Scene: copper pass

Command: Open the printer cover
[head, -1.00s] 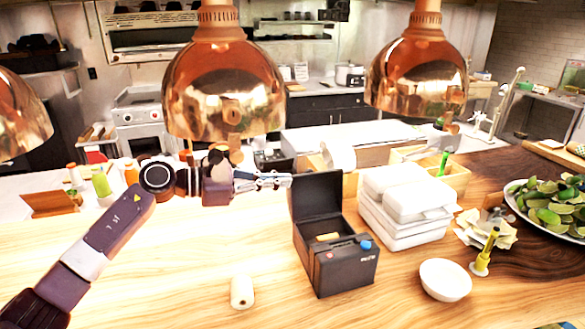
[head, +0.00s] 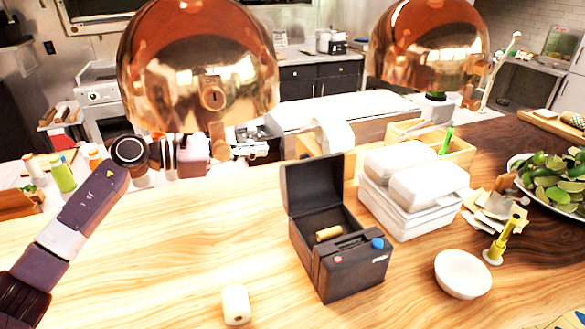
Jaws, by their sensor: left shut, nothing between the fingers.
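The dark printer (head: 345,275) stands on the wooden counter in the middle of the head view. Its cover (head: 313,186) is raised and stands upright at the back left of the body. A small tan roll-like piece (head: 328,233) shows inside the open bay. A blue button (head: 377,243) is on the front right. My left gripper (head: 262,149) is shut and empty. It is in the air to the left of the raised cover, apart from it, partly in front of the copper lamp's lower edge. My right gripper is not in view.
A white paper roll (head: 236,304) stands on the counter left of the printer. White takeout boxes (head: 412,195) and a white bowl (head: 462,273) are to its right. Copper lamps (head: 200,70) hang low above the counter. The counter's left front is clear.

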